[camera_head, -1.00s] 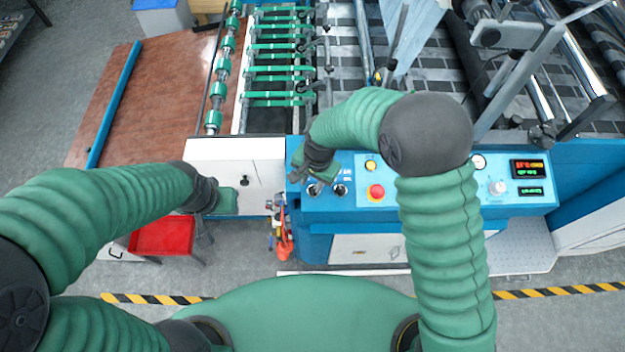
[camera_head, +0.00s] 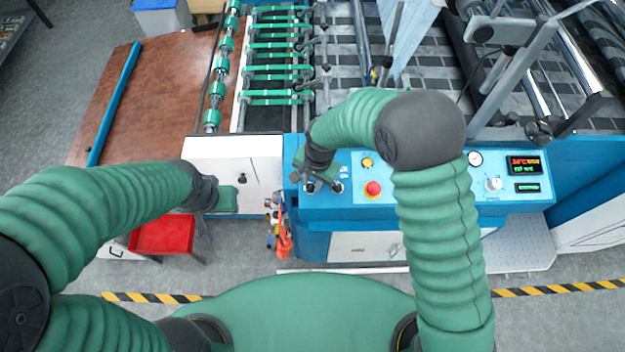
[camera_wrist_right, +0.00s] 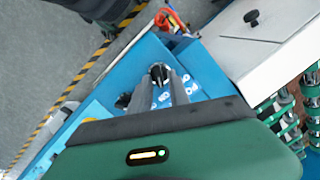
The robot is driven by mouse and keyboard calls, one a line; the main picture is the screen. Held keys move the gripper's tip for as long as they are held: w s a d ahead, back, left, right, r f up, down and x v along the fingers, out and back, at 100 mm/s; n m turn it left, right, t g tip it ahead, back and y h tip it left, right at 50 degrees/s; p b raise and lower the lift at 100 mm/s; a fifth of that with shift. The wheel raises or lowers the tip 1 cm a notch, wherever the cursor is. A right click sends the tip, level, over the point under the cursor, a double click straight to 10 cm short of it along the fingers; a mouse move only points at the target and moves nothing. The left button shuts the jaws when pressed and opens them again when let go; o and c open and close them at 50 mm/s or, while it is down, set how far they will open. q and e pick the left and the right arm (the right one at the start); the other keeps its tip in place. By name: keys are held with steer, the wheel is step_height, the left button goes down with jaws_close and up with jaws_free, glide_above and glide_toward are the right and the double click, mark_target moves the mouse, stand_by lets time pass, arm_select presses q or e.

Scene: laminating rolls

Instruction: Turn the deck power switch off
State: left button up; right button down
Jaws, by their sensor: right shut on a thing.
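Two black rotary switches sit at the left end of the blue control panel (camera_head: 420,205). My right gripper (camera_head: 309,184) reaches down onto the left switch (camera_wrist_right: 159,72). In the right wrist view its two fingers (camera_wrist_right: 161,82) are shut on this switch, one on each side. The right switch (camera_head: 337,188) stands clear beside it and also shows in the wrist view (camera_wrist_right: 122,101).
A red stop button (camera_head: 372,189) and a yellow button (camera_head: 367,162) lie right of the switches. Lit displays (camera_head: 524,165) are at the panel's right end. The white cabinet (camera_head: 233,160) adjoins on the left. A red tray (camera_head: 162,235) is below.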

steer(key=shift+s+f, duration=0.1)
steer(key=shift+s, duration=0.05)
steer(key=shift+a+n, duration=0.25)
steer(key=shift+n, duration=0.75)
steer(key=n+h, duration=0.1)
steer(key=n, duration=0.2)
steer(key=shift+n, duration=0.3)
steer(key=n, duration=0.3)
steer(key=shift+a+h, duration=0.2)
steer(key=shift+h, duration=0.1)
steer(key=shift+s+n+h, duration=0.1)
steer(key=shift+n+h, duration=0.2)
steer(key=shift+n, duration=1.2)
steer(key=shift+f, duration=0.1)
steer(key=c, duration=1.6)
jaws_free()
steer(key=shift+o, duration=0.4)
